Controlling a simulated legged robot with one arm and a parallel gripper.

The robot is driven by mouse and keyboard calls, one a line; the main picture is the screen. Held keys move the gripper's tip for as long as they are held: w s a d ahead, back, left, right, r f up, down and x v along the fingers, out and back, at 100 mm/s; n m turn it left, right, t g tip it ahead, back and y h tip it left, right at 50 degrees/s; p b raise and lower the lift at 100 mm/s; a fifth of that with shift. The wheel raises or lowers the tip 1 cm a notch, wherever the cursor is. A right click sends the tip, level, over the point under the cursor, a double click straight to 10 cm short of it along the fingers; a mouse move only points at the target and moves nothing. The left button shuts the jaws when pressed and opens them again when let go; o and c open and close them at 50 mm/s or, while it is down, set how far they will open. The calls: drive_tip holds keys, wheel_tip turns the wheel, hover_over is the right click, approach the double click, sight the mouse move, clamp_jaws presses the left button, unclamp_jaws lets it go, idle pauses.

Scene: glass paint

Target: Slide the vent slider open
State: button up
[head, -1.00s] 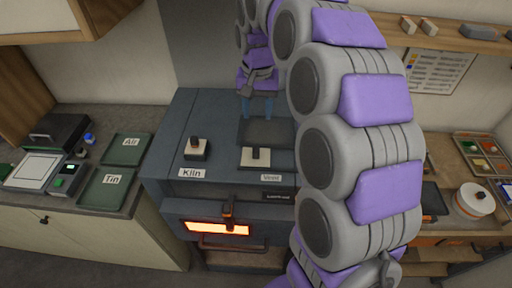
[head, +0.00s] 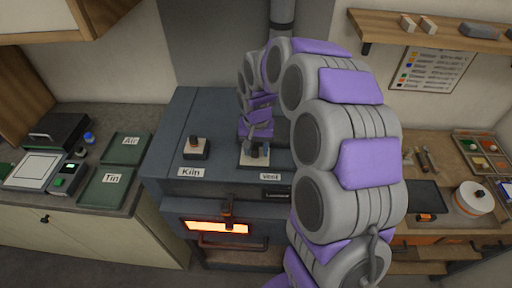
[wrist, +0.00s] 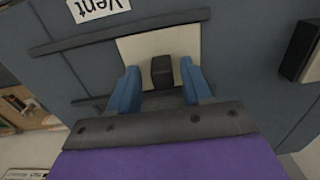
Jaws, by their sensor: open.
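The vent slider is a small dark knob on a pale plate (head: 246,161) on top of the blue-grey kiln, just behind the "Vent" label (head: 270,177). In the wrist view the dark knob (wrist: 162,71) stands between the two blue fingers of my gripper (wrist: 161,84), with the pale plate (wrist: 135,47) beneath. My gripper is open around the knob, with a gap visible on each side. In the head view my gripper (head: 258,148) is down at the plate and partly hides the knob.
The Kiln switch (head: 195,147) stands left of the vent on the same top. The kiln's front has a glowing slot (head: 217,227). Green trays marked Air (head: 130,147) and Tin (head: 105,185) lie on the left counter. A white pot (head: 474,199) stands at right.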

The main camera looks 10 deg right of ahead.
drive_tip(key=shift+a+f, duration=0.1)
drive_tip(key=shift+a, duration=0.1)
drive_tip(key=shift+a, duration=0.15)
drive_tip(key=shift+c, duration=1.1)
drive_tip(key=shift+d, duration=0.2)
clamp_jaws()
